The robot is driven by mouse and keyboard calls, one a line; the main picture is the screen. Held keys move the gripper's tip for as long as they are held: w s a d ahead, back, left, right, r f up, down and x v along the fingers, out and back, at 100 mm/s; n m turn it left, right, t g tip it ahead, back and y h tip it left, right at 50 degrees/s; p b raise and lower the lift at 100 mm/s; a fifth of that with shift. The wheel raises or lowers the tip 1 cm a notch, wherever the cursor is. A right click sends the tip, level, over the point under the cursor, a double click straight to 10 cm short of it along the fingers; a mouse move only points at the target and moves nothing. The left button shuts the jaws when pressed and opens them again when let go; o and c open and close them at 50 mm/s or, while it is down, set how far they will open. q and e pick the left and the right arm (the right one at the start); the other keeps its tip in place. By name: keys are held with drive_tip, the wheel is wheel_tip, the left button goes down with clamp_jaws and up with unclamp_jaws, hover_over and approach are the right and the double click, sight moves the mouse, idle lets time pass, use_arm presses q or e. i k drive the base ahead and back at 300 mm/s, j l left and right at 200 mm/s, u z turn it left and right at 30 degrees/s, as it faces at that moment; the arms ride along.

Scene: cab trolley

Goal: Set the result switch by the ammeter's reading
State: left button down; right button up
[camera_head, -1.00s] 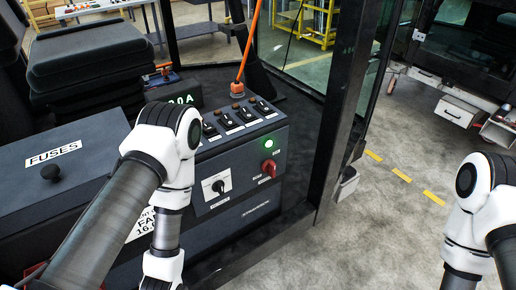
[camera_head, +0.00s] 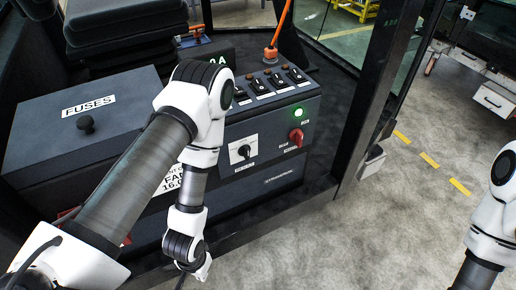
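The control box (camera_head: 262,185) has a black rotary knob (camera_head: 243,151) on a white plate and a red rotary switch (camera_head: 296,137) below a lit green lamp (camera_head: 298,112). Their small labels are unreadable, so I cannot tell which is the result switch. The dark ammeter display (camera_head: 218,60) behind my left arm shows green characters ending "0A"; the arm hides the rest. A white card (camera_head: 172,187) shows "FA" and "16.0", partly covered by the arm. My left arm crosses in front of the box, its wrist low at bottom centre.
Black toggle switches (camera_head: 275,82) line the sloping box top. An orange-based rod (camera_head: 271,54) stands behind them. A dark cab post (camera_head: 373,100) rises right of the box; open floor (camera_head: 400,220) lies beyond.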

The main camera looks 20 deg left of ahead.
sight(244, 150)
drive_tip(key=u, duration=1)
